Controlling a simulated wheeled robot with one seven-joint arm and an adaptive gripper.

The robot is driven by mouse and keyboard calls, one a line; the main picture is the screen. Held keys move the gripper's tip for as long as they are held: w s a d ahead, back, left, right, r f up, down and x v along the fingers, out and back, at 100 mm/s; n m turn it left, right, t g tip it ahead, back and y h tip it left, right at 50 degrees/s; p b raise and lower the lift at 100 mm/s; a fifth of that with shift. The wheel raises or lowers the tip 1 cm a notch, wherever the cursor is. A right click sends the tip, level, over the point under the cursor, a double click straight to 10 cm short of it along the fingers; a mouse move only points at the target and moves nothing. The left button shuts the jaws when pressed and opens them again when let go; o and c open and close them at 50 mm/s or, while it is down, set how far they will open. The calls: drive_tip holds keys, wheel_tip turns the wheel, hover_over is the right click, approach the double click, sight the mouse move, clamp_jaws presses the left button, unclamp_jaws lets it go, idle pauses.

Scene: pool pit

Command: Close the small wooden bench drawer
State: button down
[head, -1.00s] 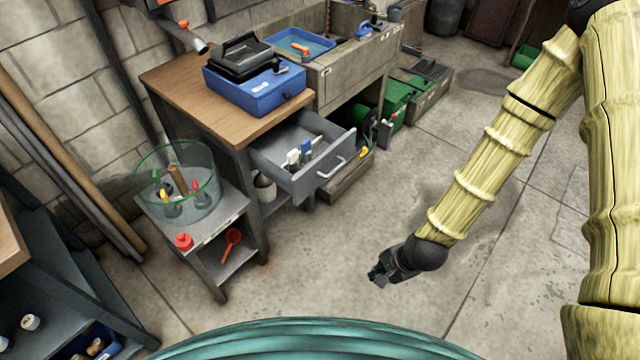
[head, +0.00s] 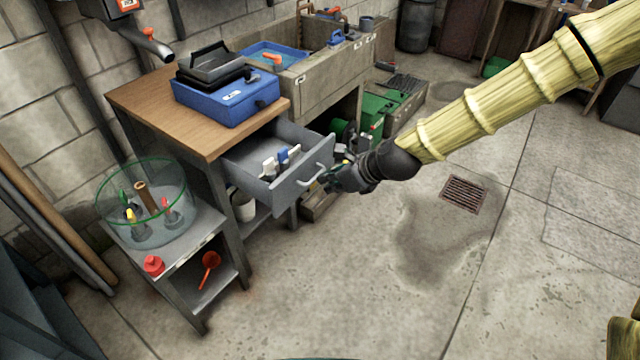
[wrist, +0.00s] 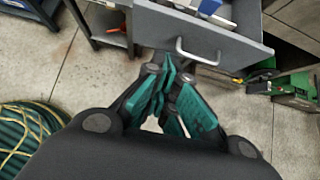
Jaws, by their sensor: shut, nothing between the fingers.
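The small bench drawer (head: 290,184) is pulled out from under the wooden bench top (head: 160,108). It has a grey front with a pale bar handle (head: 311,176), and several tools with white and blue handles (head: 278,162) lie inside. My gripper (head: 330,178) is at the right end of the drawer front, close to the handle; whether it touches cannot be told. In the wrist view my gripper (wrist: 166,82) has its teal-padded fingers together and empty, pointing at the drawer front (wrist: 220,38) just below and left of the handle (wrist: 198,56).
A blue case (head: 228,98) sits on the bench top. A concrete sink (head: 325,75) and green boxes (head: 375,110) stand behind.

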approach(288, 186)
wheel_tip(288, 186, down, 3)
drive_tip(key=d, duration=0.1)
drive_tip(key=a, duration=0.1)
drive_tip(key=w+a, duration=0.1)
drive_tip(key=a, duration=0.1)
drive_tip(key=shift+w+a+f, duration=0.2)
drive_tip(key=shift+w+f, duration=0.1)
drive_tip(key=shift+w, duration=0.1)
